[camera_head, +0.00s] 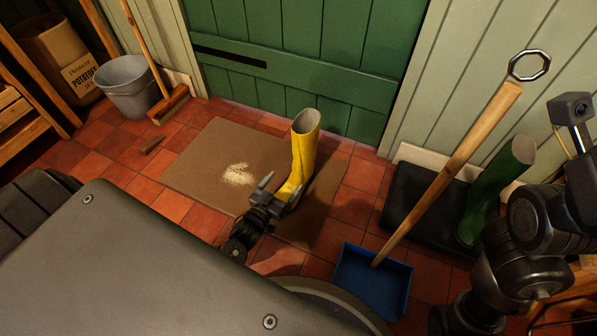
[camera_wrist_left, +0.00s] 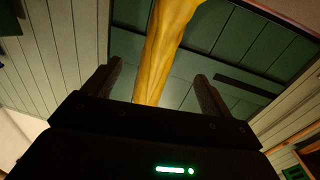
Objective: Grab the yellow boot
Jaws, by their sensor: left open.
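The yellow boot (camera_head: 304,150) stands upright on the brown doormat (camera_head: 190,170), in front of the green door. My left gripper (camera_head: 281,190) is low at the boot's foot, with a finger on either side of it. In the left wrist view the boot (camera_wrist_left: 163,50) rises between the two spread fingers of the gripper (camera_wrist_left: 157,80), with gaps showing on both sides. The gripper is open. The boot's toe is partly hidden by the gripper. My right arm shows at the right edge, but its gripper cannot be made out.
A blue dustpan (camera_head: 347,275) with a long wooden handle (camera_head: 455,165) stands right of the mat. A green boot (camera_head: 493,195) stands on a black tray (camera_head: 408,195). A grey bucket (camera_head: 130,88), broom (camera_head: 168,105) and potato sack (camera_head: 62,58) are at left. Pale spill (camera_head: 238,174) marks the mat.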

